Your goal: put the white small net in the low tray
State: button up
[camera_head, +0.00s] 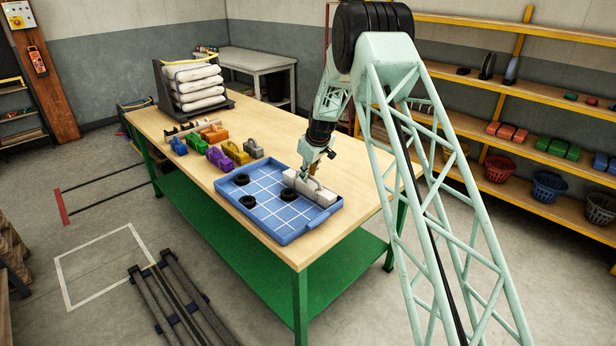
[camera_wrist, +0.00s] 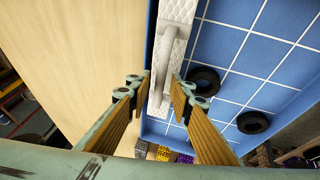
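The white small net (camera_head: 326,197) is a long pale quilted bundle with a raised handle. It lies along the right edge of the low tray (camera_head: 287,236), a blue tray with a white grid. In the wrist view the net (camera_wrist: 179,17) lies at the tray's border, beside bare wood. My gripper (camera_head: 308,177) is over the net, pointing down. In the wrist view its fingers (camera_wrist: 160,87) are spread, one on each side of the net's handle, with gaps showing. Whether the net rests fully flat on the tray floor is hard to tell.
Several black rings (camera_head: 248,202) lie in the tray. Beyond it are purple (camera_head: 219,158), yellow (camera_head: 236,152), orange (camera_head: 214,134), green (camera_head: 178,146) and grey (camera_head: 253,148) bundles. A rack of white sacks (camera_head: 197,87) stands at the table's far end. The near wood is clear.

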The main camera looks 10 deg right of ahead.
jog(key=v, duration=1)
jog(key=shift+r+p, duration=0.25)
jog(key=shift+p, duration=0.05)
jog(key=shift+d, duration=0.1)
dwell(0.5)
